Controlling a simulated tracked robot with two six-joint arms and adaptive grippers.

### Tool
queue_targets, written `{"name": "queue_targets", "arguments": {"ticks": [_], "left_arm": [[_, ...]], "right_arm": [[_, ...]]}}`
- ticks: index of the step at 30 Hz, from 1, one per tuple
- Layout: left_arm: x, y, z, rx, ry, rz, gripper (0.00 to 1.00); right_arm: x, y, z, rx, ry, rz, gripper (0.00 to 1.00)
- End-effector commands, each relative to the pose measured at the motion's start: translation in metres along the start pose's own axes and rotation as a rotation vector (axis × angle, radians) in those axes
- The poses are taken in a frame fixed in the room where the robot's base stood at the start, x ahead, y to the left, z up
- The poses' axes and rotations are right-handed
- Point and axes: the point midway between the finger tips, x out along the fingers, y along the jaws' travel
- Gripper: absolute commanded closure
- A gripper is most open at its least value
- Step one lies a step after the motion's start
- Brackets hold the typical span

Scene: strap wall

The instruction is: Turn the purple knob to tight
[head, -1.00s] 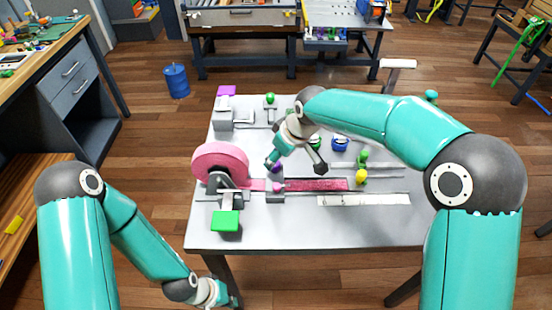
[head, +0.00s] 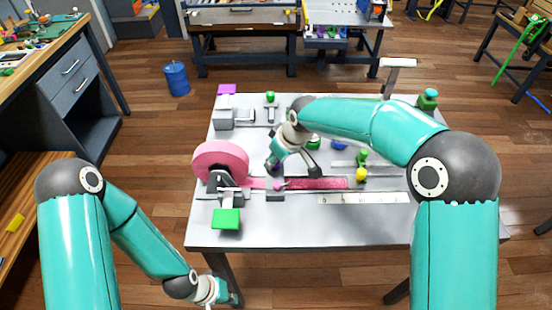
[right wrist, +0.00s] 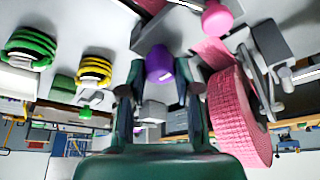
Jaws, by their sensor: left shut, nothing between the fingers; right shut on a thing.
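The purple knob (right wrist: 159,64) shows between the two fingers of my right gripper in the right wrist view. In the head view only a dark purple bit of the knob (head: 275,168) shows beside the fingers. My left gripper (head: 212,292) is shut and empty, low beside the table's front left corner.
A pink strap roll (head: 221,160) stands left of the knob, with a pink strap (head: 320,183) running right. A green block (head: 226,219) is in front. A yellow knob (head: 361,175) is to the right. The table's front strip (head: 330,225) is bare.

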Motion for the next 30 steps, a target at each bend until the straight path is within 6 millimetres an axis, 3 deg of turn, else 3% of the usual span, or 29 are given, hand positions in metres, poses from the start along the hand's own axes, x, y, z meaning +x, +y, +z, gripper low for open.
{"name": "queue_targets", "arguments": {"ticks": [14,30], "left_arm": [[0.019,-0.007,0.000,0.000,0.000,0.000,1.00],[0.071,-0.026,0.000,0.000,0.000,0.000,1.00]], "right_arm": [[0.003,0.000,0.000,0.110,0.003,0.049,1.00],[0.004,-0.003,-0.001,0.543,0.004,0.230,1.00]]}}
